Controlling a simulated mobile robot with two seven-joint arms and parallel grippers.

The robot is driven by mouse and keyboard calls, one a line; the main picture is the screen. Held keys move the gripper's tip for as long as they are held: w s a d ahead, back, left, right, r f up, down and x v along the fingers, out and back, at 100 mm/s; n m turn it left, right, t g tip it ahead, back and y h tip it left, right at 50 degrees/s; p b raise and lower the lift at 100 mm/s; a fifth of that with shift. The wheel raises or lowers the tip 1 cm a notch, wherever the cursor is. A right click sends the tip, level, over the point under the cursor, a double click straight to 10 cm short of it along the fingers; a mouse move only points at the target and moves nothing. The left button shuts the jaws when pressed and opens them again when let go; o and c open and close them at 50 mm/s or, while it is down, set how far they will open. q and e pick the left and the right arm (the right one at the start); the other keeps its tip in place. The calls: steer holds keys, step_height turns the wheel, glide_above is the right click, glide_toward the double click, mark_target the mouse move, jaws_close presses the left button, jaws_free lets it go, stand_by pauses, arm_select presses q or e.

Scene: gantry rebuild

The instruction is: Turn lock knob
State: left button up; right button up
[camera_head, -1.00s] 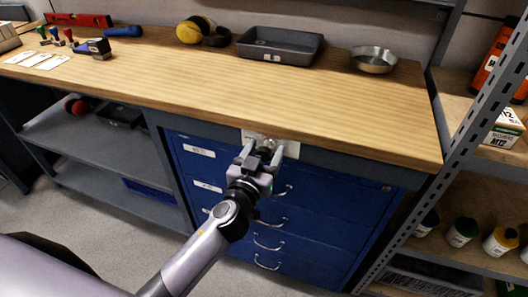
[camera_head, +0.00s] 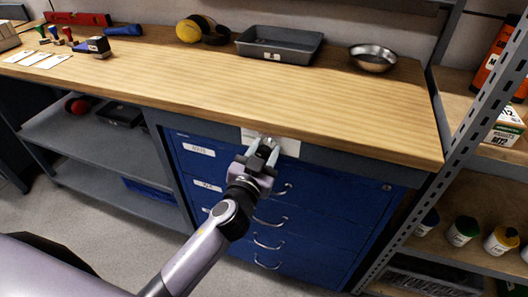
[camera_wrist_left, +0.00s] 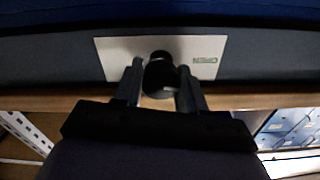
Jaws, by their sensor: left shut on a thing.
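The lock knob (camera_wrist_left: 159,76) is a dark round knob on a pale plate (camera_wrist_left: 115,55) under the bench's front edge. The plate carries a green word that reads like OPEN in the wrist view, and it also shows in the head view (camera_head: 290,147). My left gripper (camera_head: 263,150) reaches up to the plate. In the wrist view its two fingers (camera_wrist_left: 160,85) stand on either side of the knob and are shut on it. In the head view the fingers mostly hide the knob. My right gripper is not in view.
Below the plate is a blue drawer cabinet (camera_head: 330,215) with metal handles. The wooden benchtop (camera_head: 220,95) overhangs it and holds a grey tray (camera_head: 280,62) and a metal bowl (camera_head: 373,65) at the back. A perforated shelf post (camera_head: 470,130) stands at the right.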

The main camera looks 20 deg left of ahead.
arm_select(q)
steer(key=m, duration=0.4)
steer(key=shift+d+r, duration=0.1)
steer(key=m, duration=1)
steer(key=shift+d, duration=0.1)
steer(key=shift+m, duration=0.7)
steer(key=shift+f, duration=0.2)
steer(key=o, duration=1)
steer(key=shift+s, duration=0.15)
